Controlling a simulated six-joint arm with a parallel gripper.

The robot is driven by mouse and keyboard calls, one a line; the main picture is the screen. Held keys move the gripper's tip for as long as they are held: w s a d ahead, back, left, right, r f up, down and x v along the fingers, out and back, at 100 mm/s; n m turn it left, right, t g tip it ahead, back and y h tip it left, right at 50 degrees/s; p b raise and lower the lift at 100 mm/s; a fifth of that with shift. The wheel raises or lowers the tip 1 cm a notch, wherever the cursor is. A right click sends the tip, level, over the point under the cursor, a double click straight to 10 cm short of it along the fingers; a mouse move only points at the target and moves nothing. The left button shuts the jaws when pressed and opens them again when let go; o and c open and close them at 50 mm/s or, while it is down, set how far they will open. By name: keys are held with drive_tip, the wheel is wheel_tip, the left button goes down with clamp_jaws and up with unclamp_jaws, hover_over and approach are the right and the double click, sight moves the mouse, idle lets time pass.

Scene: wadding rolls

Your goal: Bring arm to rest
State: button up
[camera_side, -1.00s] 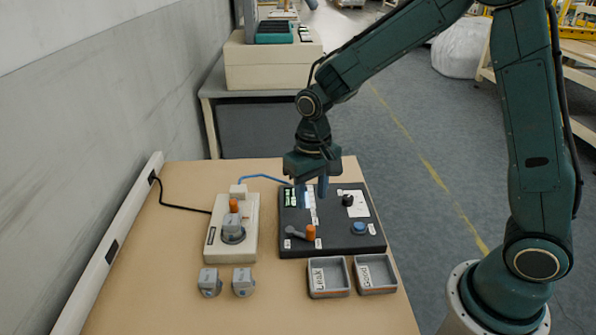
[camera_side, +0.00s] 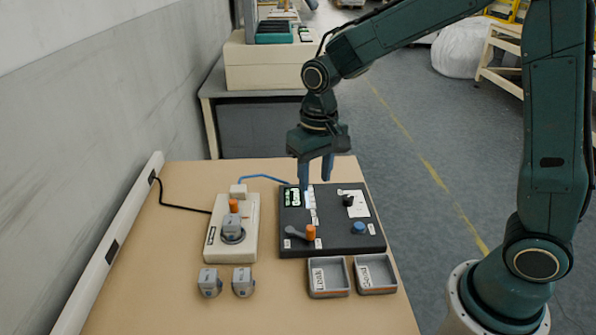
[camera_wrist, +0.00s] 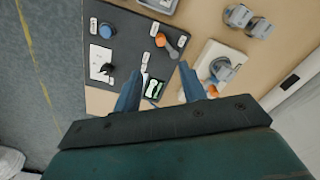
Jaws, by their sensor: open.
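My gripper (camera_side: 316,176) is open and empty, its two blue fingers pointing down above the back part of the black control box (camera_side: 345,235). In the wrist view my gripper (camera_wrist: 160,95) shows its fingers spread apart with nothing between them. The black box carries an orange-knobbed lever (camera_side: 310,232), a black knob (camera_side: 348,201), a blue button (camera_side: 358,228) and a lit green display (camera_side: 296,198).
A beige fixture (camera_side: 217,242) left of the box holds a grey part (camera_side: 232,226). Two more grey parts (camera_side: 209,282) (camera_side: 243,281) stand in front. Two trays (camera_side: 328,291) (camera_side: 375,288), the left apparently labelled Leak, look empty. A wall is at left.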

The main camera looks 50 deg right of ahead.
drive_tip(key=s+d+r+t, duration=0.1)
drive_tip(key=s+r, duration=0.2)
drive_tip(key=s, duration=0.3)
drive_tip(key=s+d+r+n+t, duration=0.1)
drive_tip(key=s+d+r+t, duration=0.1)
drive_tip(key=s+r, duration=0.2)
drive_tip(key=s+d+r+n+t, duration=0.1)
drive_tip(key=s+r, duration=0.3)
drive_tip(key=s, duration=0.6)
drive_tip(key=shift+s+d+r+t, duration=0.15)
drive_tip(key=shift+d+r+t, duration=0.15)
drive_tip(key=shift+t, duration=0.4)
